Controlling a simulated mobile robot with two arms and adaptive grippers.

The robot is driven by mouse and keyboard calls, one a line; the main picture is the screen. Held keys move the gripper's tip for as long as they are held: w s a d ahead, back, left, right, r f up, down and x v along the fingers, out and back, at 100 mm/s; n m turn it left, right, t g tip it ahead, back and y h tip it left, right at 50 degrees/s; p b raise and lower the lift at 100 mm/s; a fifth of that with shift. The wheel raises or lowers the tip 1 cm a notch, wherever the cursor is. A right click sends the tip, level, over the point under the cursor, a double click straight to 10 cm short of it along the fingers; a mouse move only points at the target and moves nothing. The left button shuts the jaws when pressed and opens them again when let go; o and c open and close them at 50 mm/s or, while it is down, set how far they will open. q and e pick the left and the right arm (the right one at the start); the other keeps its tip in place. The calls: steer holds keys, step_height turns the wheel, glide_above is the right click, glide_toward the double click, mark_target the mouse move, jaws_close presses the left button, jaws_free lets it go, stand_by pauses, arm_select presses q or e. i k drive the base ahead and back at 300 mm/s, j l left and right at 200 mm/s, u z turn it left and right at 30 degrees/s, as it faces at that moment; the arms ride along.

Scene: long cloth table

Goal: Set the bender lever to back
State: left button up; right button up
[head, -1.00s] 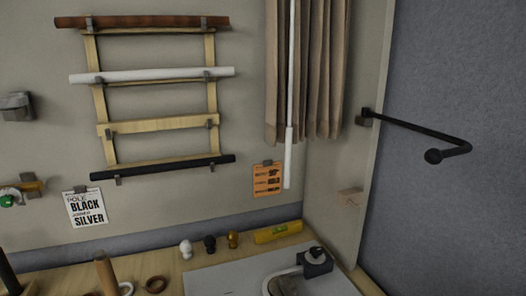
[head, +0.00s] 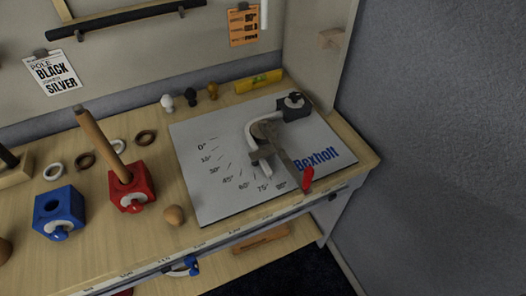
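The bender (head: 266,130) stands on a light grey plate (head: 205,195) at the right end of the workbench. Its lever has a red grip (head: 307,179) that points toward the plate's front right, near the 90° end of the printed angle scale (head: 215,160). A white curved rod (head: 252,120) runs around the bender's round die and into a dark clamp block (head: 294,106) at the back. Neither of my grippers shows in the head view.
A red block (head: 131,190) with an upright wooden rod and a blue block (head: 58,213) stand left of the plate. A yellow level (head: 258,82) lies at the back. A wall panel closes the right side.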

mark_target(304, 182)
steer(key=l+u, duration=0.35)
steer(key=l, duration=0.4)
steer(key=l+u, duration=0.3)
steer(key=l, duration=0.5)
